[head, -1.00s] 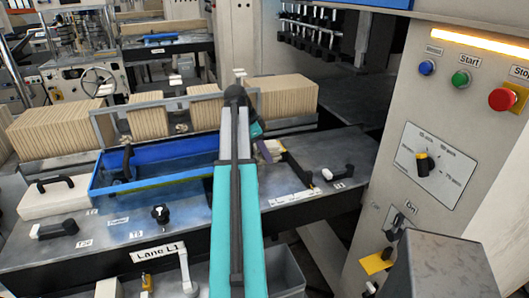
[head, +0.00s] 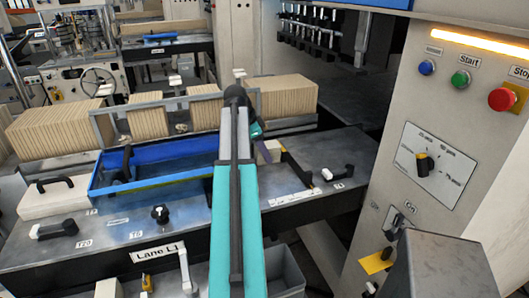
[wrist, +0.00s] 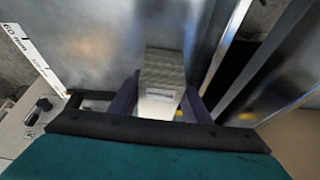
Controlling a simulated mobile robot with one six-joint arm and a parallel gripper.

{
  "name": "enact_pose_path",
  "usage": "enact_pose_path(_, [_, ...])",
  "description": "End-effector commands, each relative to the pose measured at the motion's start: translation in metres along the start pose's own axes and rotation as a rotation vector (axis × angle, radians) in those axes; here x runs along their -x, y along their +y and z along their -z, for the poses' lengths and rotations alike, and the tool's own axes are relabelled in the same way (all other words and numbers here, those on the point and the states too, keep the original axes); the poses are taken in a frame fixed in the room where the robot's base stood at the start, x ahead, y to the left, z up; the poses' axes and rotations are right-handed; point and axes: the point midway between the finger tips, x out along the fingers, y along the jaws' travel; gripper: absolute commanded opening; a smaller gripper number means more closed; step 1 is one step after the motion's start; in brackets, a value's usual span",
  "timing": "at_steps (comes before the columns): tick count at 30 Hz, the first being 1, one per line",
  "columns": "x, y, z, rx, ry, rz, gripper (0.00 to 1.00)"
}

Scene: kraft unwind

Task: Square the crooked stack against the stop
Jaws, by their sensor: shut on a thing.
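A small, pale layered stack (wrist: 163,68) sits between the two purple fingers of my gripper (wrist: 160,98) in the wrist view. Its layered top looks grey, and a paler face with a small dark mark shows nearer the camera. My gripper is shut on it. In the head view the pale stack (head: 270,151) shows just right of my arm, over the grey bench (head: 310,158). My arm hides most of the gripper there. I cannot tell which part is the stop, nor whether the stack touches it.
A blue tray (head: 108,187) lies left of my arm on the bench. Rows of brown kraft packs (head: 284,95) stand behind a metal rail. Black handles (head: 338,176) stick up from the bench. A control panel (head: 440,150) rises at the right. A ruler strip (wrist: 30,55) shows in the wrist view.

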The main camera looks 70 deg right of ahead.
Motion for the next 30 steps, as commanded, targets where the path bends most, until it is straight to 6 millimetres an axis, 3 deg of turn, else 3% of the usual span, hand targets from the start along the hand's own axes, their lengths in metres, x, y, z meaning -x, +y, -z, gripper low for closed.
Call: enact_pose_path(30, [-0.0005, 0.0006, -0.0026, -0.003, 0.003, -0.001, 0.21])
